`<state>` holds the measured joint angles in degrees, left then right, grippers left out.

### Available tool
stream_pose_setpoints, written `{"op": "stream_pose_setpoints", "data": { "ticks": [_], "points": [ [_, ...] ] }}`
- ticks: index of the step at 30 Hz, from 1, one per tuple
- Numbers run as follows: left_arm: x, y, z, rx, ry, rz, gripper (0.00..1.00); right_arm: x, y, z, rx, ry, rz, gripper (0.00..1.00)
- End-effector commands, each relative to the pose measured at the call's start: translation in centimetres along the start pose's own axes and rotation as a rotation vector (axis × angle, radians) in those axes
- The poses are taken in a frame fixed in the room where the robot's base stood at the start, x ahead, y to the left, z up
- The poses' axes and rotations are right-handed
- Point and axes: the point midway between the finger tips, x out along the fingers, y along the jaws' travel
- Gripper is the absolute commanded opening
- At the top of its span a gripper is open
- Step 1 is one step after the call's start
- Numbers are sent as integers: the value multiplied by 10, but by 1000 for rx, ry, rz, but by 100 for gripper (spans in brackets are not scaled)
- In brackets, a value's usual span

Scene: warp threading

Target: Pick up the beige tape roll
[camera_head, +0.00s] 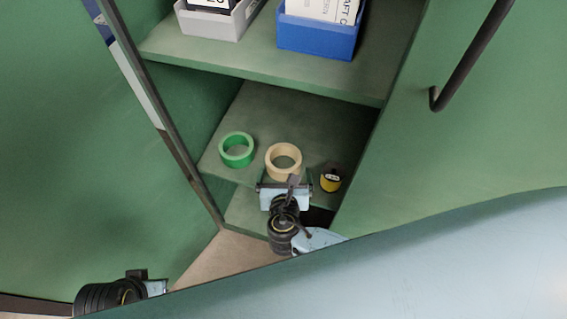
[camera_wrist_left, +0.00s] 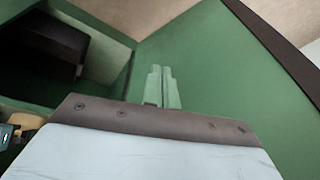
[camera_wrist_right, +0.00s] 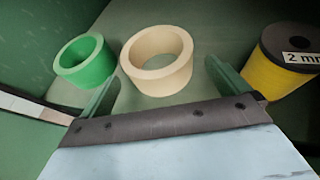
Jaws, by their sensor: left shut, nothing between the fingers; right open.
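The beige tape roll (camera_head: 270,162) lies flat on the green cabinet's lower shelf, between a green roll and a small yellow-and-black roll. In the right wrist view the beige tape roll (camera_wrist_right: 143,82) is just ahead of my right gripper (camera_wrist_right: 160,85), between the lines of its two spread fingers. The right gripper is open and empty, and in the head view (camera_head: 285,185) it is at the shelf's front edge, just in front of the roll. My left gripper (camera_wrist_left: 163,75) is shut and empty, low at the left, beside a green panel and away from the roll.
The green tape roll (camera_head: 224,157) sits left of the beige one, and the yellow-and-black roll (camera_head: 330,183) to its right. Cabinet side walls and a door (camera_head: 480,130) bound the opening. Above, a shelf (camera_head: 190,52) holds a grey bin (camera_head: 215,25) and a blue bin (camera_head: 315,38).

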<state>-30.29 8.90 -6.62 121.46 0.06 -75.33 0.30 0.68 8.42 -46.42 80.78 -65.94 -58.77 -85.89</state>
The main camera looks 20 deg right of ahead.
Motion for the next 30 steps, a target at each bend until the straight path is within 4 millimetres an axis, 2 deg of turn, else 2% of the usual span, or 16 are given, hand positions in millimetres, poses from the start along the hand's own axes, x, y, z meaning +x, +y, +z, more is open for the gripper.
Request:
{"op": "stream_pose_setpoints", "data": {
  "ticks": [8, 17, 21, 30],
  "points": [
    [-13, 4, -3, -3, 9, 8, 0, 13, 0, 0, 1, 0, -1, 100],
    [-52, 13, -9, -12, 38, 26, 0, 40, 2, 0, 2, 0, 0, 100],
    [-65, 17, -20, -14, 99, 35, 0, 55, 2, 0, 0, 0, -1, 100],
    [-74, 18, -25, -15, 131, 40, 0, 61, 2, 2, 1, 2, 0, 100]
  ]
}}
